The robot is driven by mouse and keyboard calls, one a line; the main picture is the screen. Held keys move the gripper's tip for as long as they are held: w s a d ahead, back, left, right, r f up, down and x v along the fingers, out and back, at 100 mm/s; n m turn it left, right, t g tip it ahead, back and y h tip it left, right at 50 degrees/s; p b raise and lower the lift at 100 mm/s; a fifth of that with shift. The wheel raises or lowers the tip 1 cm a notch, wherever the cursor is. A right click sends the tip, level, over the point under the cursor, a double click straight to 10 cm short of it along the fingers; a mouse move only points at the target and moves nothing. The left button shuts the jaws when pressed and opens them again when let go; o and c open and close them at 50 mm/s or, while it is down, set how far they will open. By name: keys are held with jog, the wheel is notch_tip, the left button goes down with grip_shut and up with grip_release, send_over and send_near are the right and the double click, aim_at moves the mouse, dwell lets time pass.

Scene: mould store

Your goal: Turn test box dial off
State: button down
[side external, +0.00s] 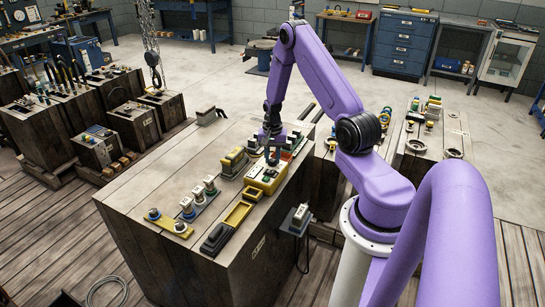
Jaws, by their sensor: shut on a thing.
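The test box, a yellow box with a pale top panel (268,183), sits near the right edge of a large wooden block. My gripper (273,162) points down at the box's far end, with its fingers shut on the dial. The dial itself is mostly hidden by the fingers and too small to read, so I cannot tell which way it points.
The wooden block (150,190) also carries a yellow tray (238,214), a dark handled piece (216,238) and several upright knobs (198,193). A grey device (299,218) hangs on its right side. Crowded blocks stand at the left; the block's front-left top is clear.

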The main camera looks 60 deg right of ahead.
aim_at(272, 160)
jog(key=n, duration=1.3)
jog(key=shift+n, duration=0.4)
dwell(0.3)
jog(key=c, duration=0.8)
grip_release()
jog(key=shift+c, duration=0.2)
notch_tip(272, 160, up, 18)
jog(key=shift+f, duration=0.25)
